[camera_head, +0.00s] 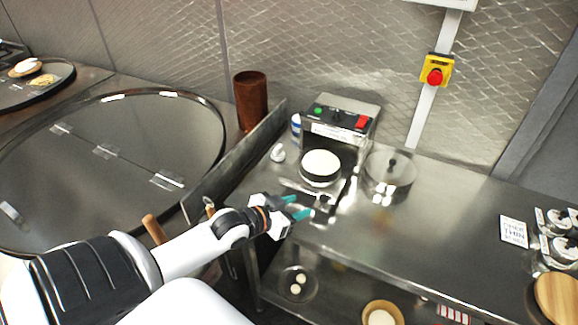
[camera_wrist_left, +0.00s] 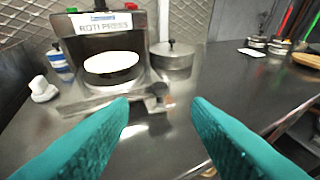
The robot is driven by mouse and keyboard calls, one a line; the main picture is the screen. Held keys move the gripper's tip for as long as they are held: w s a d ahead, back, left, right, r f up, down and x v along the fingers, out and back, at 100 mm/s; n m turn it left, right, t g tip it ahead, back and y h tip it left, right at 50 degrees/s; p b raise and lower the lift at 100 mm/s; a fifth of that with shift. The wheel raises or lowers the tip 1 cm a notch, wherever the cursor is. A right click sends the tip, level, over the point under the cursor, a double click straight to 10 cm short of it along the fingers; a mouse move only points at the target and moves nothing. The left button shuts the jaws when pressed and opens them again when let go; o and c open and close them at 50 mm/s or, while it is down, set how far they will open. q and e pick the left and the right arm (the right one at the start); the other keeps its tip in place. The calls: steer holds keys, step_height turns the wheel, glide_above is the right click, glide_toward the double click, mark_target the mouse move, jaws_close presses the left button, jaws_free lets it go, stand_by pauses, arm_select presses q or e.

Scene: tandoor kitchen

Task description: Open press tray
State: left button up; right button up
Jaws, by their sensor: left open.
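The roti press (camera_head: 341,122) stands on the steel counter against the back wall, with a green and a red button on its top. Its round plate with a white top (camera_head: 321,165) sits at its front, and a metal tray part (camera_head: 318,190) juts forward below it. In the left wrist view the press (camera_wrist_left: 104,40), the white round (camera_wrist_left: 111,63) and the metal tray part (camera_wrist_left: 150,97) are ahead of my fingers. My left gripper (camera_head: 300,208) is open and empty, just in front of the tray part and apart from it. My right gripper is not in view.
A lidded steel pot (camera_head: 391,172) stands right of the press. A white and blue bottle (camera_head: 296,126) and a small white item (camera_head: 278,153) are at its left. A large round griddle (camera_head: 110,165) fills the left. The counter's middle right (camera_head: 430,225) is clear.

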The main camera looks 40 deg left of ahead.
arm_select(q)
steer(key=shift+v, duration=1.1)
steer(key=s+d+f+g+y, duration=0.1)
steer(key=s+d+f+g, duration=0.2)
steer(key=s+d+g, duration=0.35)
steer(key=s+d+f+g+y, duration=0.1)
steer(key=s+d+f+g, duration=0.3)
steer(key=s+d, duration=0.5)
step_height(320, 180, down, 26)
steer(key=s+a+b, duration=0.2)
steer(key=s+b, duration=0.1)
steer(key=s+a+f+g+b, duration=0.2)
steer(key=s+a+f, duration=0.1)
steer(key=s+f, duration=1.4)
step_height(320, 180, down, 3)
steer(key=shift+a+f+m, duration=0.15)
steer(key=shift+a+m, duration=0.05)
steer(key=shift+m, duration=0.1)
